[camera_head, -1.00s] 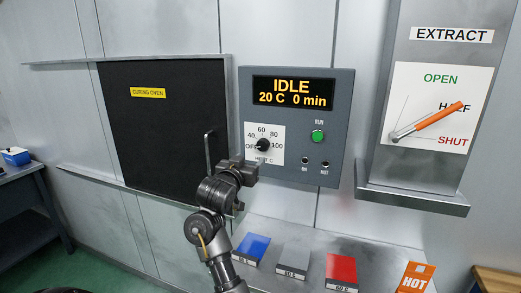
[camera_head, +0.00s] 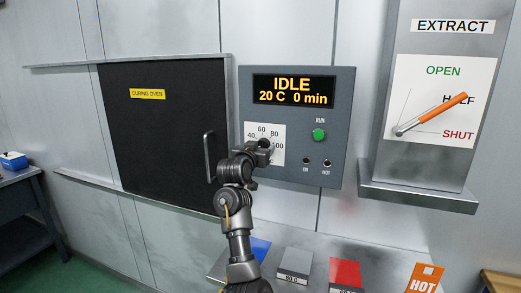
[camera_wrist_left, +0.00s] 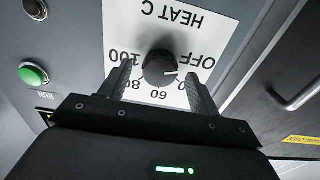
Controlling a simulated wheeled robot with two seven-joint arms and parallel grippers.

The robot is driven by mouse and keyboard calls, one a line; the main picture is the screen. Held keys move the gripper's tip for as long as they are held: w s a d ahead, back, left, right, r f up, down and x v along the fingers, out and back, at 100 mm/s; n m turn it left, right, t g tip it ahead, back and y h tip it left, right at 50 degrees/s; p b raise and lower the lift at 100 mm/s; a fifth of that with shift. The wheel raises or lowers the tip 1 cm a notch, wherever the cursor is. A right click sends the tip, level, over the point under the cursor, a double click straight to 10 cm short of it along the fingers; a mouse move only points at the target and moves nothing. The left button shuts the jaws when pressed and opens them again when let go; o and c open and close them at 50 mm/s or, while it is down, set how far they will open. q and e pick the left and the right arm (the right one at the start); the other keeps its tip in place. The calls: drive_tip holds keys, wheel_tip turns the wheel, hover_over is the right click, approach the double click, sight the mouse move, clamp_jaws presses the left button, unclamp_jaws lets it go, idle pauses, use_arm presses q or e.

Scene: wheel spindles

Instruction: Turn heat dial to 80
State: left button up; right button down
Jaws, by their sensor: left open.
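The heat dial is a round black knob (camera_wrist_left: 160,68) on a white scale plate (camera_wrist_left: 165,25) marked OFF to 100. In the left wrist view the plate appears upside down, and the knob's white mark points right, toward the OFF side. My left gripper (camera_wrist_left: 158,72) is open, with one finger on each side of the knob; whether they touch it I cannot tell. In the head view my left gripper (camera_head: 260,150) covers most of the knob and part of the scale. The display (camera_head: 293,90) reads IDLE, 20 C, 0 min.
A green RUN button (camera_head: 319,134) is right of the dial. The black curing oven door (camera_head: 160,120) with its vertical handle (camera_head: 209,157) is left. An orange EXTRACT lever (camera_head: 440,109) is at right. Blue, grey and red blocks (camera_head: 346,273) lie on the shelf below.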

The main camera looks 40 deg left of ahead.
use_arm(q)
drive_tip(key=shift+w+a, duration=0.1)
drive_tip(key=shift+w, duration=0.25)
drive_tip(key=shift+c, duration=0.4)
drive_tip(key=c, duration=0.9)
